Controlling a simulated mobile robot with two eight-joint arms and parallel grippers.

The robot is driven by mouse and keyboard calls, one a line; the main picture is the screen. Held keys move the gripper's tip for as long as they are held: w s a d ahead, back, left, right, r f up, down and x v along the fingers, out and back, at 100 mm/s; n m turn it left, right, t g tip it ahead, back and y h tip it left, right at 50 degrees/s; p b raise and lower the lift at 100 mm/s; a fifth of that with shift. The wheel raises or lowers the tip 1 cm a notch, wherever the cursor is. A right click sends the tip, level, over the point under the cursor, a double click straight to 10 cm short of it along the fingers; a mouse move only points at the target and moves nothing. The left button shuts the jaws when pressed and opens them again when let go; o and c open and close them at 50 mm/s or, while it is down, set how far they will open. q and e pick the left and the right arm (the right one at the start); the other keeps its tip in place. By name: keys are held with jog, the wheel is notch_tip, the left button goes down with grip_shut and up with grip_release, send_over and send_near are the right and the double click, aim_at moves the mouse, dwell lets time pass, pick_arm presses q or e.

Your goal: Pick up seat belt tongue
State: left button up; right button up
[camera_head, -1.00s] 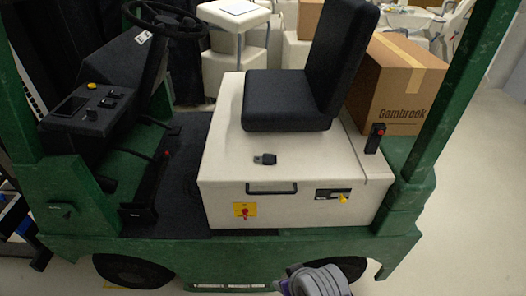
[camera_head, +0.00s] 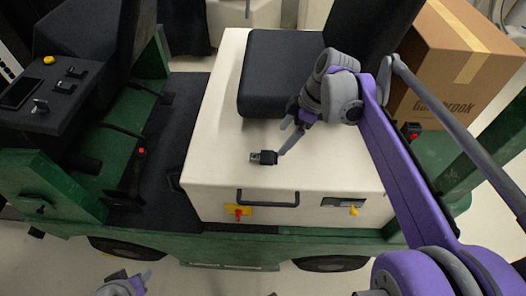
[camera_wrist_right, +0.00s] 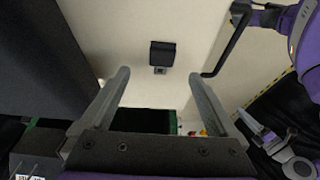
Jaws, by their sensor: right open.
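The seat belt tongue (camera_head: 263,157) is a small black piece with a grey metal end. It lies on the cream seat box (camera_head: 215,130), in front of the dark seat. My right gripper (camera_head: 287,139) is open and empty, just right of the tongue and pointing down toward the box. In the right wrist view the tongue (camera_wrist_right: 162,53) shows ahead, beyond the gap between the spread fingers (camera_wrist_right: 159,75). Its metal end points toward the gripper. My left gripper (camera_head: 129,284) is low at the left, cut by the picture's edge, and its jaw opening is unclear.
The black seat (camera_head: 280,75) stands close behind the tongue. A black handle (camera_head: 268,203) is on the box's front edge. A control console (camera_head: 45,85) is at left. A cardboard box (camera_head: 440,80) stands at right behind my right arm. The box top around the tongue is clear.

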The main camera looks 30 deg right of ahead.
aim_at(267, 156)
jog(key=f, duration=0.1)
jog(key=a+f, duration=0.1)
jog(key=f, duration=0.1)
jog(key=shift+a, duration=0.3)
jog(key=shift+w+x, duration=0.15)
jog(key=shift+x, duration=1.25)
jog(key=shift+w+x, duration=0.2)
jog(key=shift+x, duration=1.15)
jog(key=shift+a+r, duration=0.15)
jog(key=c, duration=1.5)
jog(key=shift+r, duration=0.1)
